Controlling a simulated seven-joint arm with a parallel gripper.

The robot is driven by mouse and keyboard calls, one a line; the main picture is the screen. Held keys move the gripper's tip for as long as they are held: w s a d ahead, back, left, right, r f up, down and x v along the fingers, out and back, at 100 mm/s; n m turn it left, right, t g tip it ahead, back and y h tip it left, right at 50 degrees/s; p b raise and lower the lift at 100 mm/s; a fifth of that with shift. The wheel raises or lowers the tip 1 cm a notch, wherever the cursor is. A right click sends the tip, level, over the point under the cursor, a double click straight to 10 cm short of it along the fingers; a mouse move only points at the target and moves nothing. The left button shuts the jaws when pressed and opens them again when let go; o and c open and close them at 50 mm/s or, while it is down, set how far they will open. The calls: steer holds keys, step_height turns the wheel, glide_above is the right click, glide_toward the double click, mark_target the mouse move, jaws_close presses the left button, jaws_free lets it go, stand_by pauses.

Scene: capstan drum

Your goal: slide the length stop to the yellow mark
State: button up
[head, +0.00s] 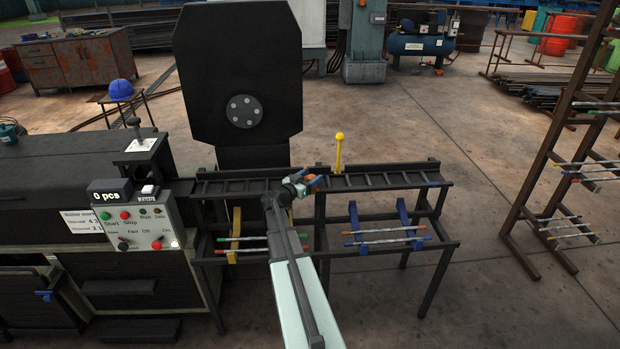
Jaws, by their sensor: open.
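A yellow upright post with a round knob (339,153) stands at the dark slatted rail (395,179), a little right of the rail's middle. It looks like the length stop's handle, but I cannot tell for sure. I cannot make out a separate yellow mark on the rail. My gripper (312,181) is over the rail, just left of and below the yellow post. It is open, with orange showing at its fingers, and appears apart from the post. My arm hides part of the rail and the frame under it.
A large black plate (240,75) rises behind the rail's left part. A control box (143,228) stands left. Below the rail, yellow (234,240) and blue (355,228) brackets hold thin rods. A rod rack (545,150) stands right. Floor between rail and rack is clear.

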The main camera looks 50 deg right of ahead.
steer(key=a, duration=1.3)
steer(key=shift+a, duration=0.4)
